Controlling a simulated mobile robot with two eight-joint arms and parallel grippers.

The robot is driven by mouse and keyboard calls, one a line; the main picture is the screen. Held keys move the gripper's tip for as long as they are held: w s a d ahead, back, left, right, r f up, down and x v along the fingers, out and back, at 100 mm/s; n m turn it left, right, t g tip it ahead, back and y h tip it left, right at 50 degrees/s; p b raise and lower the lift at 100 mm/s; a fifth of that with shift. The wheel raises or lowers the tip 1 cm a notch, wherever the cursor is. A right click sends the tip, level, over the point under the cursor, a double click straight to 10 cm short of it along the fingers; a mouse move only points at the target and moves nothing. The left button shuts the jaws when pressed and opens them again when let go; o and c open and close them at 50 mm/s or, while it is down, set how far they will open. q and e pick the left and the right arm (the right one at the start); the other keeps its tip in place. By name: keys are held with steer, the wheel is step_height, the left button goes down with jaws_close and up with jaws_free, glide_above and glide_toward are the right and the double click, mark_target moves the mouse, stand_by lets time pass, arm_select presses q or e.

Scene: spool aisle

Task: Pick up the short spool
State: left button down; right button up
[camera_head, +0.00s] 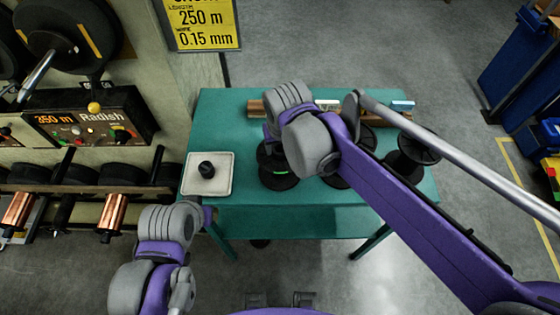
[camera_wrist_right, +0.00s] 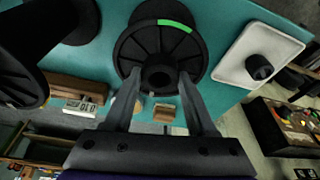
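Black spools stand on the teal table (camera_head: 310,220). The one with a green mark (camera_head: 278,178) is at the left of the group, partly hidden by my right arm; a middle one (camera_head: 362,140) is largely hidden behind the arm, and another (camera_head: 412,160) stands at the right. I cannot tell for sure which is the short spool. In the right wrist view, my right gripper (camera_wrist_right: 161,76) is open. Its fingers lie on both sides of the hub of the green-marked spool (camera_wrist_right: 165,35), with no clear contact. My left arm is at the lower left; its fingers do not show.
A white tray (camera_head: 190,188) with a small black piece (camera_head: 206,169) is on the table's left. Wooden blocks with labels (camera_head: 402,105) line its back. A rack with copper spools (camera_head: 113,213) is at the left, blue bins (camera_head: 515,65) at the right.

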jaws_close()
steer(key=shift+r, duration=0.15)
